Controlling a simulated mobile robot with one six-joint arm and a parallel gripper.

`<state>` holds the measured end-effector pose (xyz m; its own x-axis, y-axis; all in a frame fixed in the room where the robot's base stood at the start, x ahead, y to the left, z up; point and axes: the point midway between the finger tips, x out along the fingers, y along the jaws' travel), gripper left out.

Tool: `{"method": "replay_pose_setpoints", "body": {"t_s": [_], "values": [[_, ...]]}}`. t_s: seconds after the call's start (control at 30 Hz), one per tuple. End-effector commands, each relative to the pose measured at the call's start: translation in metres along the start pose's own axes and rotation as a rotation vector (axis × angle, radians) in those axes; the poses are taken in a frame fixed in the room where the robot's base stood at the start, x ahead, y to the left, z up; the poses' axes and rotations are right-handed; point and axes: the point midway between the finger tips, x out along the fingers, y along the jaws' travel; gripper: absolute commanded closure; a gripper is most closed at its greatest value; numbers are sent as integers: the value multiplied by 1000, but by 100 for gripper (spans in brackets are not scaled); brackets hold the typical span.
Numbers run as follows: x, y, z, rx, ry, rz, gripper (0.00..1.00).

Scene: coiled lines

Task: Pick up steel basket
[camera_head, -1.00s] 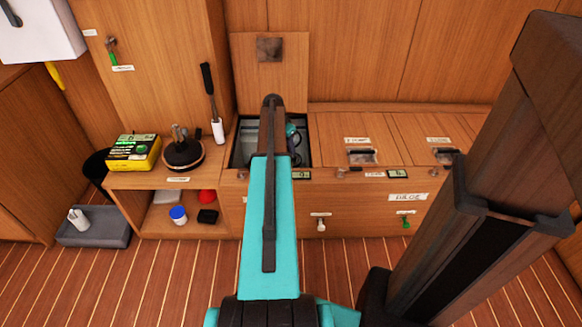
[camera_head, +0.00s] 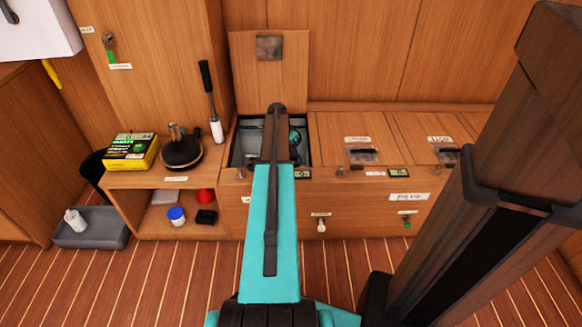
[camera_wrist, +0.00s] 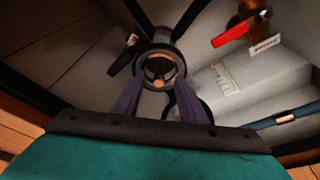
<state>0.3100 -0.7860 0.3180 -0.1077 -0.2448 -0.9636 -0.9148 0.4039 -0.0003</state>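My gripper (camera_wrist: 160,92) shows in the wrist view as two dark purple fingers spread apart, pointing down into an open locker. A round, dark-rimmed opening (camera_wrist: 160,57) lies just beyond and between the fingertips, with a tan, metallic-looking inside. It may hold the steel basket, but I cannot make out the basket clearly. I see nothing gripped, and cannot tell whether the fingertips touch the rim. In the head view my arm covers the gripper and much of the locker; a round dark and teal part (camera_head: 296,136) shows right of the arm.
A black-handled valve (camera_wrist: 122,55) and a red-handled valve (camera_wrist: 228,36) stand close by in the locker. The raised lid (camera_head: 268,75) stands behind the opening. Closed lids (camera_head: 335,127) lie to the right. A yellow box (camera_head: 131,150) sits on the left shelf.

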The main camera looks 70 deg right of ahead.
Motion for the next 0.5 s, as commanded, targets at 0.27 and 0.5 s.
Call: {"method": "replay_pose_setpoints", "body": {"t_s": [0.27, 0.5], "values": [[0, 0, 0, -1, 0, 0, 72], [0, -1, 1, -1, 0, 0, 100]]}}
